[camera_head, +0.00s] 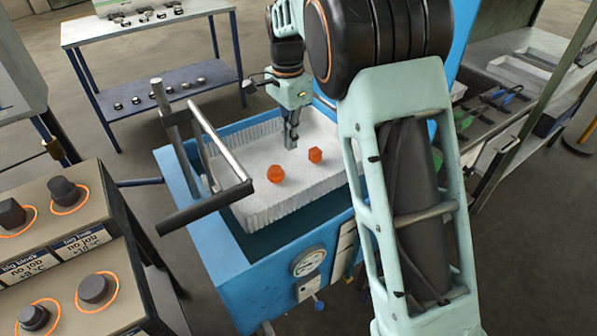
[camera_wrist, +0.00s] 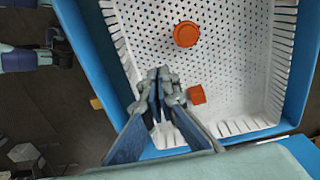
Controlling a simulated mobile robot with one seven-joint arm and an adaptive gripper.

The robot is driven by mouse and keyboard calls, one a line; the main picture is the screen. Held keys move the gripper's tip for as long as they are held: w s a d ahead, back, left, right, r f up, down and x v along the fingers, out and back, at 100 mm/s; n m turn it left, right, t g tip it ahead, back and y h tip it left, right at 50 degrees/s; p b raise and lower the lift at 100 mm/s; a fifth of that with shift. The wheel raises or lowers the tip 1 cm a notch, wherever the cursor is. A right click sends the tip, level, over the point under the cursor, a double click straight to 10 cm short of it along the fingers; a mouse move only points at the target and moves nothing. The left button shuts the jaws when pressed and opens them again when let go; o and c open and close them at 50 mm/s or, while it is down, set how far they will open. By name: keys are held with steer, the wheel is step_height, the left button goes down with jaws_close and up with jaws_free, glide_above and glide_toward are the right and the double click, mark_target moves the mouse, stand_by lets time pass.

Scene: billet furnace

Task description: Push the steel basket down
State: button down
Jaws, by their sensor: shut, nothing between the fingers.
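The steel basket (camera_head: 255,160) is pale, perforated and slatted at its sides. It sits inside a blue tank (camera_head: 232,262), with its floor seen high in the tank. In the wrist view the basket (camera_wrist: 225,75) fills much of the picture. Two orange-red pieces lie in it: a rounder one (camera_head: 275,173) and a blockier one (camera_head: 315,155). My gripper (camera_head: 291,141) is shut and empty, pointing down over the far part of the basket. In the wrist view its fingertips (camera_wrist: 158,75) are together over the perforated floor; I cannot tell whether they touch it.
A metal handle frame (camera_head: 222,150) rises at the tank's left side. A control panel with knobs (camera_head: 65,190) stands at the front left. A table (camera_head: 150,30) with a lower shelf of small parts is behind. A bench with trays (camera_head: 525,70) is at the right.

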mark_target(289, 188)
steer(key=f, duration=0.4)
steer(key=f+b, duration=0.1)
steer(key=f, duration=0.9)
steer(key=shift+a+f+b, duration=0.15)
steer(key=shift+a+b, duration=0.15)
steer(key=shift+a, duration=0.05)
steer(key=shift+f, duration=0.15)
step_height(289, 188, down, 24)
steer(key=b, duration=1)
steer(key=shift+s+r, duration=0.15)
steer(key=shift+r, duration=0.1)
